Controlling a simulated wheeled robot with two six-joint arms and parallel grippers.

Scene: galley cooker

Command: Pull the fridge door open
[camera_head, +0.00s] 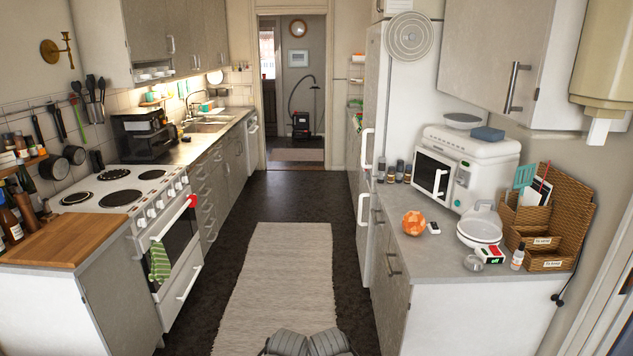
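The fridge (402,100) is a tall white unit on the right side of the aisle, beyond the right-hand counter. I see its front at a steep angle. It has an upper white handle (366,149) and a lower white handle (362,210), one above the other, facing the aisle. Its doors look shut. The counter and cabinet partly hide its lower part. Neither of my grippers shows; only grey parts of my own body appear at the bottom edge, well short of the fridge.
A pale rug (275,285) lies along the clear aisle. On the left stands a white cooker (150,215) with a green towel (159,262). The right counter (430,262) holds a microwave (465,170), an orange ball (414,223) and a white pan (480,228). A vacuum cleaner (301,125) stands beyond the doorway.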

